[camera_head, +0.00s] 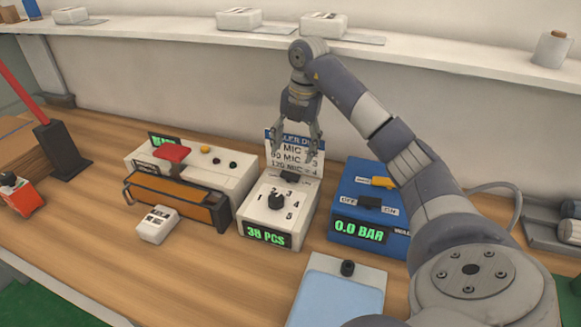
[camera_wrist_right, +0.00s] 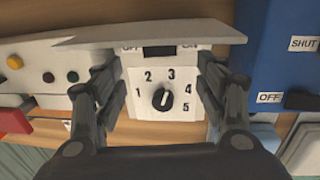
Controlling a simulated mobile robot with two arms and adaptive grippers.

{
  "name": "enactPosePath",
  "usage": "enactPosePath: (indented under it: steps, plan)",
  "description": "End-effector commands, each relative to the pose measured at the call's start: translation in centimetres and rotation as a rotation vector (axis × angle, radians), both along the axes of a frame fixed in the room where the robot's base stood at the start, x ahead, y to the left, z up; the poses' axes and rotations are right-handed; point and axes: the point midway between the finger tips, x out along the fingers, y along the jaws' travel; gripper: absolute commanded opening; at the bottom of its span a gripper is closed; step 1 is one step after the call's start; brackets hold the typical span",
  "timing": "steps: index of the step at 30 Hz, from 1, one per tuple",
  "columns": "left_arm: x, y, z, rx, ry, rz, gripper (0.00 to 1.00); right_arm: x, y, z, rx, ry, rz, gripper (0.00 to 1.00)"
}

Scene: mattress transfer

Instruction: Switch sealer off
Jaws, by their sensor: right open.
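A white control box (camera_head: 257,222) with a numbered dial (camera_head: 277,200) and a lit "39 PCS" display (camera_head: 267,236) stands mid-bench. A partly covered sign (camera_head: 292,153) behind it lists MIC values. In the right wrist view the dial's knob (camera_wrist_right: 162,99) points near 3, and a black switch (camera_wrist_right: 159,51) sits above it between OFF and ON labels; its position is unclear. My right gripper (camera_head: 299,150) is open and empty above the box's rear; its fingers also straddle the switch area in the wrist view (camera_wrist_right: 158,68). My left gripper is out of view.
A white machine (camera_head: 226,166) with an orange-brown front and red handle (camera_head: 171,153) stands left. A blue box (camera_head: 346,194) with an OFF/ON switch and "0.0 BAR" display stands close right. A shelf (camera_head: 180,32) runs behind. A blue-topped pad (camera_head: 335,292) lies in front.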

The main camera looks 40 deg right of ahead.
Motion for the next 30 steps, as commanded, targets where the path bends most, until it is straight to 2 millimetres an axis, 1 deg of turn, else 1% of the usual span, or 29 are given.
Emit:
enactPosePath:
  steps: [1, 6, 9, 12, 15, 18, 26, 27, 29, 30]
  plan:
    - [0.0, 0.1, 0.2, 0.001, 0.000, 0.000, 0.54, 0.0, 0.1, -1.0, 0.001, 0.006, 0.001, 0.66]
    - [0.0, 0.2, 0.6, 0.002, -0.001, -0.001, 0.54, 0.4, 0.3, -4.2, 0.003, 0.004, 0.002, 0.66]
    - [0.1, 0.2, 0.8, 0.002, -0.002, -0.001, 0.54, 0.5, 0.4, -5.9, 0.003, 0.004, 0.000, 0.66]
    - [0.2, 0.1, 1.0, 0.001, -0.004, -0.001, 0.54, 0.7, 0.5, -7.2, 0.003, 0.003, 0.001, 0.66]
    - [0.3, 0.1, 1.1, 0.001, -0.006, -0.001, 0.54, 0.8, 0.5, -8.0, 0.002, 0.001, 0.002, 0.66]
    - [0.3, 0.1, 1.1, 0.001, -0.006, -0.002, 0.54, 0.9, 0.5, -8.4, 0.001, 0.000, 0.001, 0.66]
    - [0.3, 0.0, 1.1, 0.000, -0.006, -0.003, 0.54, 0.9, 0.5, -8.5, 0.001, 0.000, 0.001, 0.66]
    - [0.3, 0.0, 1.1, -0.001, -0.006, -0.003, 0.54, 0.9, 0.5, -8.5, 0.001, 0.000, 0.001, 0.57]
    - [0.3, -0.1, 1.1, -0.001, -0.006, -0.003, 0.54, 0.9, 0.5, -8.5, 0.001, 0.000, 0.001, 0.43]
    - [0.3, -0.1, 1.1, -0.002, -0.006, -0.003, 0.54, 0.9, 0.5, -8.5, 0.001, 0.000, 0.001, 0.34]
